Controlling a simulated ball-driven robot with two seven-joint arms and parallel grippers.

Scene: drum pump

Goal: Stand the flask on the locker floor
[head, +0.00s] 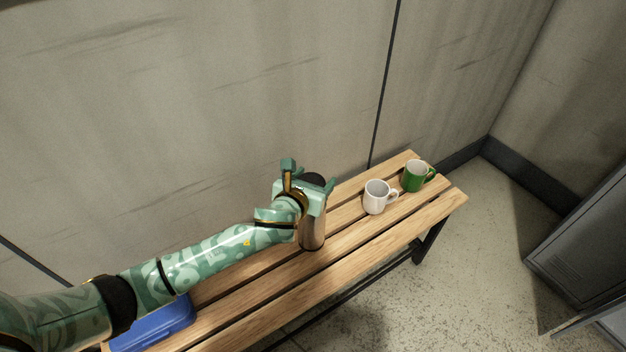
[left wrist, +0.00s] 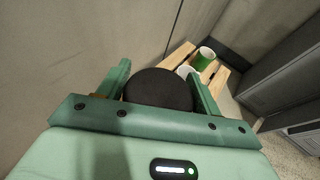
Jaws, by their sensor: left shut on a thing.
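The flask (head: 312,232) is a brown metallic cylinder with a dark cap, upright on or just above the wooden bench. My left gripper (head: 313,190) is shut on it near the top, reaching in from the left. In the left wrist view the flask's round black cap (left wrist: 158,89) sits between the two green fingers. The gripper hides part of the flask's upper body. The grey locker (head: 590,245) stands on the floor at the right edge; its inside floor is not clearly visible. My right gripper is not in view.
A white mug (head: 376,197) and a green mug (head: 415,176) stand on the bench (head: 345,245) to the right of the flask. A blue box (head: 155,325) lies at the bench's near left end. Bare speckled floor (head: 480,245) separates bench and locker. A wall runs behind the bench.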

